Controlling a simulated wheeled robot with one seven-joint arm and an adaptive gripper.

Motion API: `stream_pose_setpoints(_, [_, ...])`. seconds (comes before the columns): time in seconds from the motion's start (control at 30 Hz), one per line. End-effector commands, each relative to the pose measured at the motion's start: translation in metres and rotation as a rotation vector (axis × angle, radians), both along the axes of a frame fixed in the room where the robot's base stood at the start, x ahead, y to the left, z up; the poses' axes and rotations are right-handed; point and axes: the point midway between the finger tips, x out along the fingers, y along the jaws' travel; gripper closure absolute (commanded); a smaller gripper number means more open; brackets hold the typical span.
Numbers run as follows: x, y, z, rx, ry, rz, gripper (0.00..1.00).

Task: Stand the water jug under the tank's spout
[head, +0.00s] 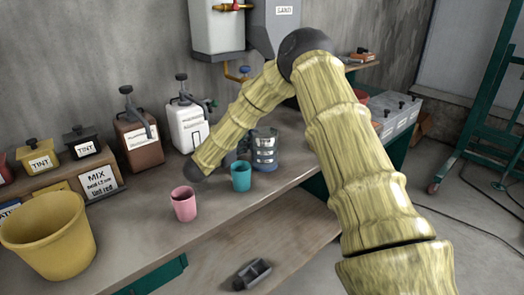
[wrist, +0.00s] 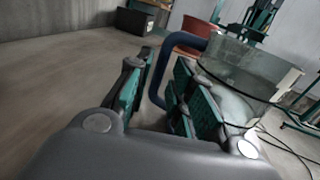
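The water jug (head: 265,146) is a clear vessel with a blue handle. In the head view it stands upright on the bench behind the teal cup, slightly right of and below the spout. In the wrist view the jug (wrist: 255,68) is close on the right. The white tank (head: 217,28) hangs on the wall, with its spout (head: 238,76) below it. My gripper (wrist: 164,78) is open, with the jug's handle between its fingers and a gap showing at the left finger.
A teal cup (head: 241,177) and a pink cup (head: 184,204) stand at the bench's front. A yellow bucket (head: 50,237), a brown canister (head: 138,140) and a white canister (head: 187,124) are to the left. A grey sand hopper (head: 280,25) is beside the tank.

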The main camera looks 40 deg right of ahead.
Motion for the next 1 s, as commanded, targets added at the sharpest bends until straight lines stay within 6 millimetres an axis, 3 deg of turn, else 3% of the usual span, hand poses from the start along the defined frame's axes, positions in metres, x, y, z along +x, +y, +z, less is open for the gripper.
stream_pose_setpoints(0.3, [0.010, -0.035, 0.001, 0.000, 0.000, -0.001, 0.77])
stream_pose_setpoints(0.53, [0.010, -0.036, 0.000, 0.000, 0.000, 0.000, 0.79])
stream_pose_setpoints(0.67, [0.010, -0.036, 0.000, 0.000, 0.000, 0.000, 1.00])
stream_pose_setpoints(1.0, [0.010, -0.035, 0.001, 0.000, 0.000, 0.000, 1.00])
